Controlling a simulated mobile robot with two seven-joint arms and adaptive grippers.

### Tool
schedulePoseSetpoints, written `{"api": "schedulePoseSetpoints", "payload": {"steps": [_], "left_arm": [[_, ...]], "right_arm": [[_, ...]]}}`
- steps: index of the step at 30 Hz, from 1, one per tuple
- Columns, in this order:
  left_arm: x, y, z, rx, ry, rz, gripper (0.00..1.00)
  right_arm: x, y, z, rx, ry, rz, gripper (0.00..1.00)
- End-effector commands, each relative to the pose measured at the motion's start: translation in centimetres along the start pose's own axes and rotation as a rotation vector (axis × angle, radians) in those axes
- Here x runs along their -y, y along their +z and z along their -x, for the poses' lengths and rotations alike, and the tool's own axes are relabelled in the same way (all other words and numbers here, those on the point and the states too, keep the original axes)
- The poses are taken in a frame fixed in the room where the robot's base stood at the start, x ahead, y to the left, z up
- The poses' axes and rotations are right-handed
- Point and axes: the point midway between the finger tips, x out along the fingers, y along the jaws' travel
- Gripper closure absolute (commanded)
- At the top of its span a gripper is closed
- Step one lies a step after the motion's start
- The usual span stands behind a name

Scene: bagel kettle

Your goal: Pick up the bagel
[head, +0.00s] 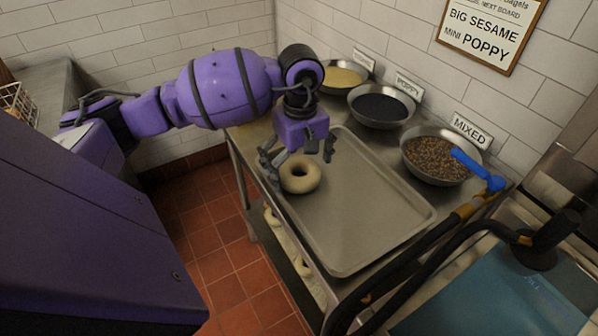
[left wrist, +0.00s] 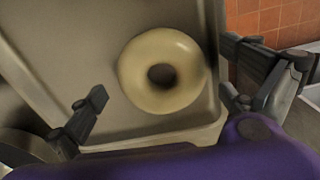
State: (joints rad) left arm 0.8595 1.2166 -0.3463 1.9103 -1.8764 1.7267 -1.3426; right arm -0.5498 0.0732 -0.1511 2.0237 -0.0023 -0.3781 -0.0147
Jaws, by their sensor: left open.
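A pale, raw-looking bagel (head: 300,174) lies flat near the left end of a metal tray (head: 372,205) on the steel table. My left gripper (head: 297,158) is just above it, pointing down, with its fingers spread. In the left wrist view the bagel (left wrist: 161,71) lies between the two open fingers (left wrist: 165,100), with a gap on each side and nearer the right finger. The tray (left wrist: 75,65) fills the middle of that view. The gripper is empty. My right gripper does not show.
Bowls of sesame (head: 342,77), poppy (head: 380,107) and mixed seeds (head: 437,158) stand behind the tray by the tiled wall. A blue-handled utensil (head: 478,170) is at the mixed bowl. Dark bars and a teal surface (head: 490,305) are at the lower right. The rest of the tray is clear.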

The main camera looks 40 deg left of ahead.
Motion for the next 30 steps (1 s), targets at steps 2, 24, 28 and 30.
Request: {"api": "schedulePoseSetpoints", "payload": {"steps": [2, 24, 28, 30], "left_arm": [[-0.02, -0.01, -0.15, -0.001, 0.001, 0.0, 0.01], [-0.03, 0.09, -0.47, 0.003, 0.0, 0.001, 0.51], [-0.01, 0.13, -0.55, 0.003, -0.001, 0.001, 0.51], [-0.01, 0.14, -0.41, 0.004, -0.001, 0.001, 0.51]], "right_arm": [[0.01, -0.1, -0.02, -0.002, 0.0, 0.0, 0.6], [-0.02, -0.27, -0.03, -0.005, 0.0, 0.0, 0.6], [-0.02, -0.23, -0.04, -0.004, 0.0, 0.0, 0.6], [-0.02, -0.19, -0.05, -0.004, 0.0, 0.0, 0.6]]}}
